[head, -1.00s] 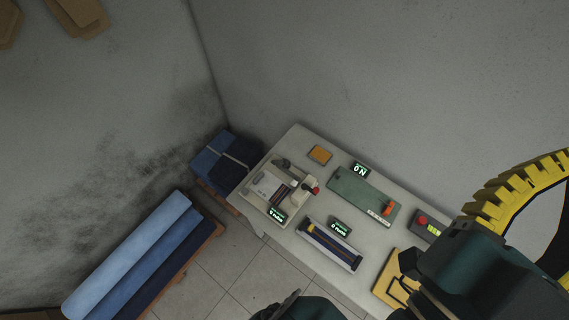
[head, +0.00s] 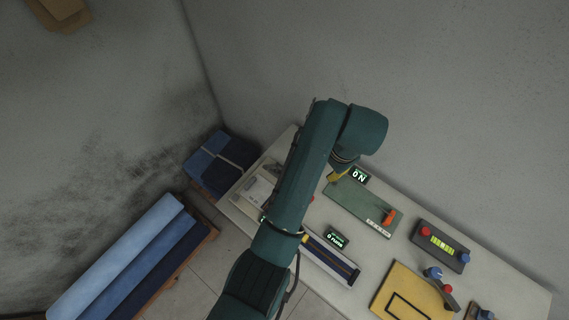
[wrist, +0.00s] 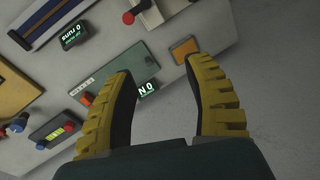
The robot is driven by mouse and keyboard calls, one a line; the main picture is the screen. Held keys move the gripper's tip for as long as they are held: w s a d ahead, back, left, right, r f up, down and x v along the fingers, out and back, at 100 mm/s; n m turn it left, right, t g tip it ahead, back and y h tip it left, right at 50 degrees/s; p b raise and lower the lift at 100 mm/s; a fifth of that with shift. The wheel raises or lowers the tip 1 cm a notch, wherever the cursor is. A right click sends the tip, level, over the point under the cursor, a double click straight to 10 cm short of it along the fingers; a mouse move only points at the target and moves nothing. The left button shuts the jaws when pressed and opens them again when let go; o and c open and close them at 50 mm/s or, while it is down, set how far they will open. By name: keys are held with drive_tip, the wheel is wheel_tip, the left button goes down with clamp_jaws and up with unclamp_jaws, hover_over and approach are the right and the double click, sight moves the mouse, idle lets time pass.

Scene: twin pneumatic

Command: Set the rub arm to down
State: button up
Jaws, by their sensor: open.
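The rub tester (head: 258,190) sits at the left end of the table in the head view, mostly hidden behind my arm. In the wrist view a pale lever with a red knob (wrist: 128,18) shows at the top edge; it appears to be the rub arm. Whether it is up or down cannot be told. My gripper (wrist: 160,68) is open and empty, its two yellow fingers apart from the lever. In the head view only a yellow part of it (head: 337,175) shows, over the green device (head: 350,205).
A display (head: 359,175) stands behind the green device. An orange pad (wrist: 185,50) lies near the right finger in the wrist view. A roller unit (head: 330,260), a yellow plate (head: 400,292) and a button box (head: 440,246) are on the table (head: 500,275). Blue fabric rolls (head: 115,265) lie left.

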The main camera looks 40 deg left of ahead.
drive_tip(key=n+g+b, duration=0.1)
drive_tip(key=n+b, duration=0.1)
hover_over(280, 166)
drive_tip(key=d, duration=0.3)
drive_tip(key=f, duration=0.1)
drive_tip(key=x, duration=1.6)
drive_tip(key=shift+w+d+f, duration=0.1)
drive_tip(key=shift+d, duration=0.15)
clamp_jaws()
